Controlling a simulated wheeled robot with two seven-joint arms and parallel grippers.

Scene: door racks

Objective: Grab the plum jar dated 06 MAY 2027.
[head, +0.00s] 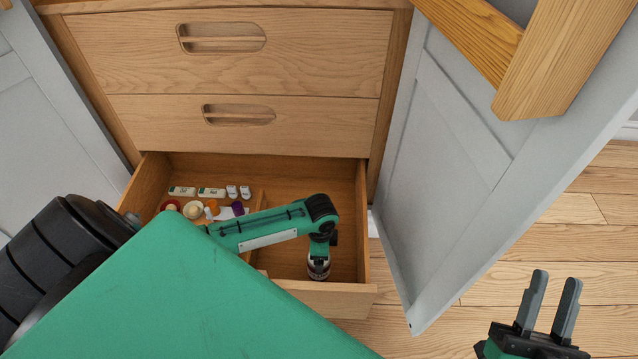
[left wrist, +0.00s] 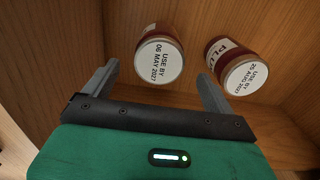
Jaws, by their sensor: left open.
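A jar (left wrist: 160,62) shows in the left wrist view with its white lid towards the camera, reading USE BY 06 MAY 2027. Its side is dark red; its name label is mostly hidden. My left gripper (left wrist: 158,72) is open, with one finger on each side of this lid and a gap at both sides. A second jar (left wrist: 244,78) to the right reads 25 AUG 2027 on its lid and PLU on its label. In the head view, one jar (head: 318,268) shows under my left wrist; its date cannot be read there. My right gripper (head: 550,298) is open and empty.
The bottom drawer (head: 320,290) is pulled out, with a divider and several small items at its left. The drawer walls are close around the jars. An open grey door (head: 450,150) stands right of the drawer. The wooden floor (head: 600,225) is clear by my right gripper.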

